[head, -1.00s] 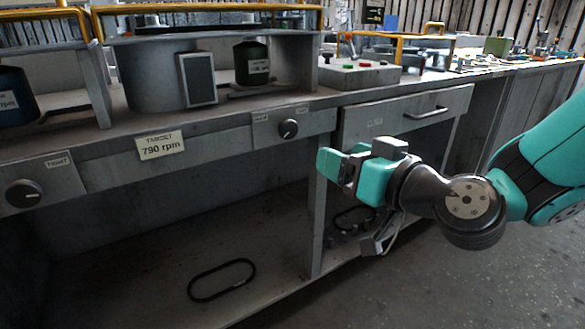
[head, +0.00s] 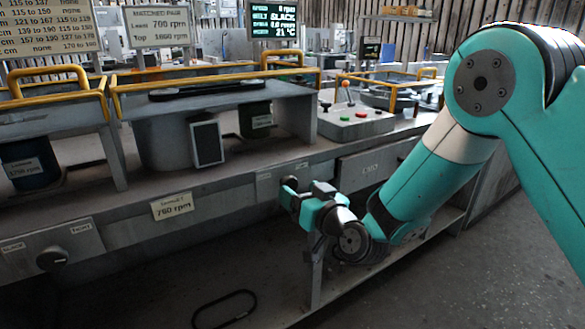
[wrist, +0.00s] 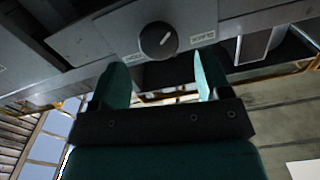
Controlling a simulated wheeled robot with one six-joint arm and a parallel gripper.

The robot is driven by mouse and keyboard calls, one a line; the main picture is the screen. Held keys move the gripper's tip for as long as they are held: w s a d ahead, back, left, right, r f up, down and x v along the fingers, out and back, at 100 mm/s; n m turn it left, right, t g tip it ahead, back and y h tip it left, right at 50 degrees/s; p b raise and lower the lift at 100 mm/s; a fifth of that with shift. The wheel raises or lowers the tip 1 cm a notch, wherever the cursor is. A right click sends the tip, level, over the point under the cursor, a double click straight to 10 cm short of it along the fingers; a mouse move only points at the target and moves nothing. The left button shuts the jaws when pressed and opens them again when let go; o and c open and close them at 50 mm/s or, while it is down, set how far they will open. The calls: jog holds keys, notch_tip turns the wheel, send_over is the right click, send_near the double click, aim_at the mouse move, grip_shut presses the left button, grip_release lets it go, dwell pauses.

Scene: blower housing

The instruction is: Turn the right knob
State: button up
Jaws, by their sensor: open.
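The right knob (wrist: 158,40) is a round black dial with a white pointer line on a grey panel, with a small label on each side. In the wrist view its pointer slants to the upper right. My gripper (wrist: 163,75) is open, its two teal fingers apart with the knob showing beyond the gap between them. I see no finger touching the knob. In the head view my gripper (head: 305,190) is at the bench front, and its fingers mostly hide the knob.
The left knob (head: 52,258) is on the left panel, with labels beside it. A target sign (head: 171,206) is between the knobs. A drawer (head: 370,165) is right of my gripper. A display (head: 274,19) reads belt slack. A black belt loop (head: 224,308) lies on the lower shelf.

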aim_at(292, 185)
jog(key=shift+p+x, duration=0.5)
jog(key=shift+x, duration=1.35)
jog(key=c, duration=0.9)
jog(key=shift+c, duration=0.2)
jog(key=shift+m, duration=0.3)
jog(key=m+p, duration=0.1)
jog(key=m, duration=0.2)
jog(key=shift+d, duration=0.1)
jog(key=shift+m+p, duration=0.6)
jog(key=shift+m, duration=1.3)
jog(key=shift+f, duration=0.1)
